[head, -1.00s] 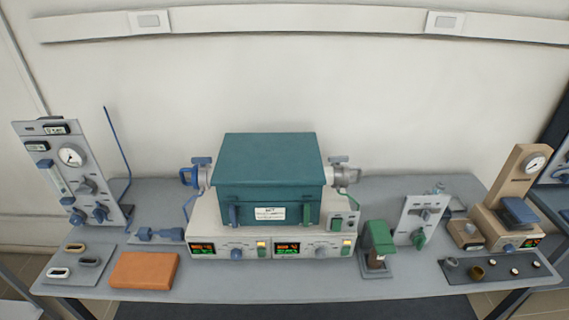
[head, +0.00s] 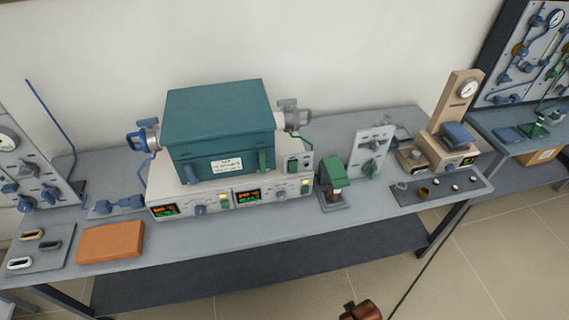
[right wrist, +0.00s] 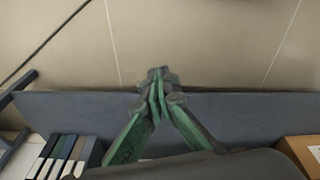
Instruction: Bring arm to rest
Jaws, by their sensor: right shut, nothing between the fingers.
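My right gripper (right wrist: 158,80) shows in the right wrist view. Its green fingers are together at the tips with nothing between them. It is above the floor and a dark shelf (right wrist: 230,107), away from the bench items.
An orange block (head: 110,241) and a dark tray (head: 45,250) lie at the bench's left. A green-topped device (head: 333,182) and a beige gauge stand (head: 458,105) are at the right. A second bench (head: 505,130) stands beyond. A box (right wrist: 303,152) is at right in the wrist view.

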